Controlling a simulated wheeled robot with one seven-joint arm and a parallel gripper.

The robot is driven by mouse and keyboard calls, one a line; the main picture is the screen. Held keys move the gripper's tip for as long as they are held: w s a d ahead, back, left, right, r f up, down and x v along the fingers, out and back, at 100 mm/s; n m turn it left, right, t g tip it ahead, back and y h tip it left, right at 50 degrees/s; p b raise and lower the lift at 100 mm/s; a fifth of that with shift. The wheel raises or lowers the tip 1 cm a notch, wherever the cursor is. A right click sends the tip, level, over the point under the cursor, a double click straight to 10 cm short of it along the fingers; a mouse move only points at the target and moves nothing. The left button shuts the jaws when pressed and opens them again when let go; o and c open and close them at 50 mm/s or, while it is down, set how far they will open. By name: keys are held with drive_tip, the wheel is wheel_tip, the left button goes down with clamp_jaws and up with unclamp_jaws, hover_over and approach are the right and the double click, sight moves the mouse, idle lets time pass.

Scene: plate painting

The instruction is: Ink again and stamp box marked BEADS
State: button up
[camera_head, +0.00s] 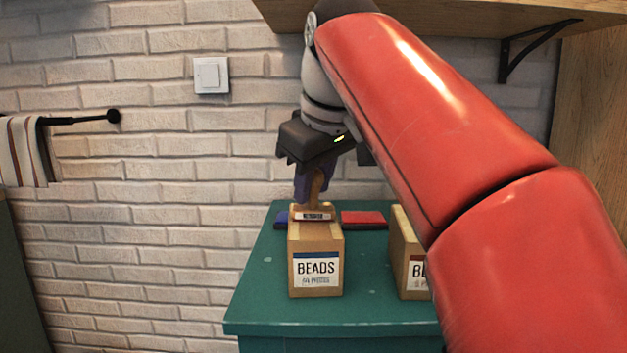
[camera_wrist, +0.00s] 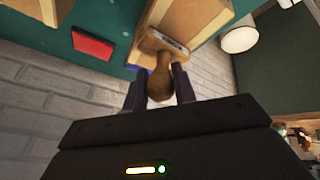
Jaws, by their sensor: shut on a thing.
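The cardboard box marked BEADS (camera_head: 316,265) stands on the green table, its label facing the head camera. My gripper (camera_head: 309,188) is above it, shut on the wooden handle of a stamp (camera_head: 314,211). The stamp is upright, its base over the back of the box's top; I cannot tell whether it touches. In the wrist view the stamp (camera_wrist: 161,70) sits between my fingers (camera_wrist: 158,88), with the box (camera_wrist: 192,22) beyond. A red ink pad (camera_head: 363,219) and a partly hidden blue ink pad (camera_head: 283,218) lie behind the box.
A second labelled box (camera_head: 408,262) stands to the right, partly hidden by my arm. The green table (camera_head: 270,305) is clear at front left. A brick wall (camera_head: 150,200) is behind, with a shelf (camera_head: 440,15) above. A white round object (camera_wrist: 239,38) shows in the wrist view.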

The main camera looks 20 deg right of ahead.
wheel_tip(320, 180, up, 3)
drive_tip(key=p, duration=0.3)
drive_tip(key=shift+f, duration=0.15)
drive_tip(key=shift+r, duration=2.1)
drive_tip(key=shift+w, duration=0.1)
